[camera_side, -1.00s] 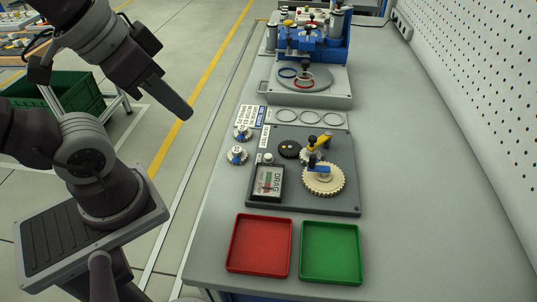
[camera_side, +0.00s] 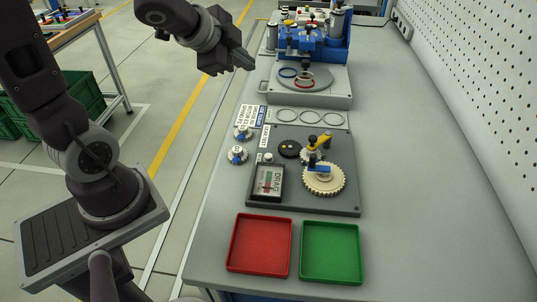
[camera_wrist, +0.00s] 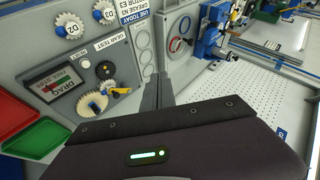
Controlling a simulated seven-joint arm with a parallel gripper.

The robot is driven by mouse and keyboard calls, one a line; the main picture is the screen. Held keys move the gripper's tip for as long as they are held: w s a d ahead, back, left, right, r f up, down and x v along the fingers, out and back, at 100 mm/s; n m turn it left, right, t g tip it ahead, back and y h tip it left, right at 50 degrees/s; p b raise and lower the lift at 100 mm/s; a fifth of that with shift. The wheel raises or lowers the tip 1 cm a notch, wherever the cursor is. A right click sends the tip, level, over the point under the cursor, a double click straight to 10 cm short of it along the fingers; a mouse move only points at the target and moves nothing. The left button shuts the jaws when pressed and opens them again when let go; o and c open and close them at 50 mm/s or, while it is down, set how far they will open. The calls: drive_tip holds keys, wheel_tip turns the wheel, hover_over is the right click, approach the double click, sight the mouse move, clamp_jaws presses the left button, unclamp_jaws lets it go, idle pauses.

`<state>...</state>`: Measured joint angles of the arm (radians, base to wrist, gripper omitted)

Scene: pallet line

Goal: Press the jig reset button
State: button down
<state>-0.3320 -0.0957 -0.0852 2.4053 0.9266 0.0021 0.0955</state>
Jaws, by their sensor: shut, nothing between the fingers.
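The gear test jig is a dark grey plate (camera_side: 338,206) on the bench. A small pale round button (camera_side: 268,158) sits on its upper left part, above the DRAG gauge (camera_side: 268,181). In the wrist view the button (camera_wrist: 86,64) shows beside the GEAR TEST label. The plate carries a large cream gear (camera_side: 324,181), a small black gear (camera_side: 289,149) and a yellow-handled clamp (camera_side: 323,140). My gripper (camera_side: 249,63) is shut and empty, raised near the bench's left edge, up and left of the jig and apart from the button. Its fingers (camera_wrist: 158,90) also show in the wrist view.
A red tray (camera_side: 262,271) and a green tray (camera_side: 331,279) lie in front of the jig. Two white gears (camera_side: 237,155) lie to its left. A blue fixture (camera_side: 318,45) with a round plate stands at the back. The bench's right side is clear.

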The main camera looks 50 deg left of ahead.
sight(268, 157)
drive_tip(key=d+f+m+g+h, duration=0.2)
drive_tip(key=d+f+m+h, duration=0.4)
drive_tip(key=f+m+h, duration=0.1)
wheel_tip(268, 157, down, 3)
drive_tip(key=shift+r+m+h, duration=0.1)
drive_tip(key=shift+m+h, duration=0.3)
drive_tip(key=shift+h, duration=0.3)
drive_tip(key=shift+d, duration=0.1)
drive_tip(key=shift+f, duration=4.4)
drive_tip(key=shift+f, duration=0.4)
